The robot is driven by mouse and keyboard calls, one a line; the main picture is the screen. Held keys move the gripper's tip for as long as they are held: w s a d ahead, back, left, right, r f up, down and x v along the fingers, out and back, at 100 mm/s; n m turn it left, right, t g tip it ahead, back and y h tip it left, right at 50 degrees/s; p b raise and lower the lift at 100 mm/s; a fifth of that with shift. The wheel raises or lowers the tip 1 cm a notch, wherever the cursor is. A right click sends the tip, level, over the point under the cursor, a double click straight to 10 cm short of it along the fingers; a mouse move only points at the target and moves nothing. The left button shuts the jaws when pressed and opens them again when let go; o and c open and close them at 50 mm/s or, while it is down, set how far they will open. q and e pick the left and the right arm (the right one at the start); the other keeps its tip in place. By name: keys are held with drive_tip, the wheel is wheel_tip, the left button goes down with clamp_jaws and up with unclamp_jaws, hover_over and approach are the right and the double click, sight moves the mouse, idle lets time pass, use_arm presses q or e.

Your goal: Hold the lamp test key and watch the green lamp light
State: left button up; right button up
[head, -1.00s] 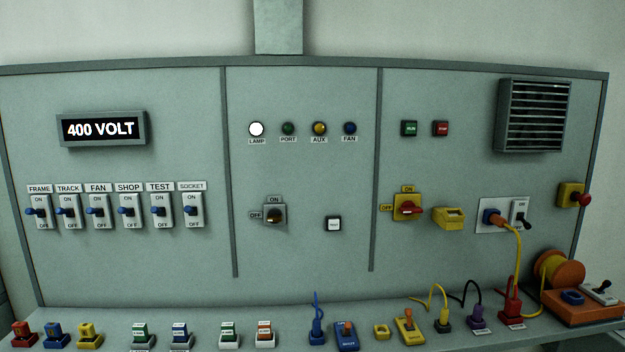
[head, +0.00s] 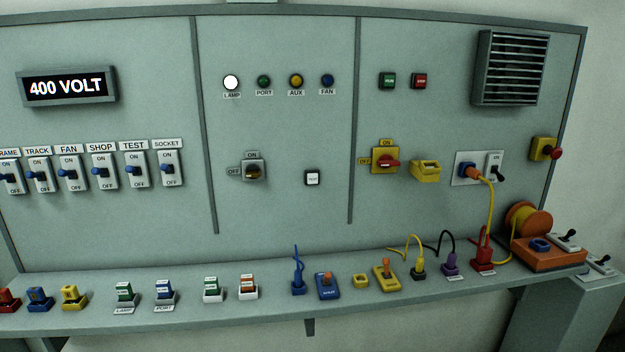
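The lamp test key looks to be the small white square button (head: 312,178) in a dark frame on the middle panel; its print is too small to read. Above it is a row of lamps. The lamp labelled LAMP (head: 231,82) shows bright white. The green lamp labelled PORT (head: 264,81) looks dark green and unlit. The yellow AUX lamp (head: 296,81) and the blue FAN lamp (head: 328,81) stand to its right. A rotary switch (head: 253,171) marked ON and OFF is left of the button. Neither of my grippers is in view.
A shelf (head: 200,318) below the panel holds colored plugs, blocks and cords. A display (head: 67,87) reads 400 VOLT above several toggle switches. A yellow box with a red knob (head: 386,159) and an orange cable reel (head: 528,219) are at right. Space before the button looks clear.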

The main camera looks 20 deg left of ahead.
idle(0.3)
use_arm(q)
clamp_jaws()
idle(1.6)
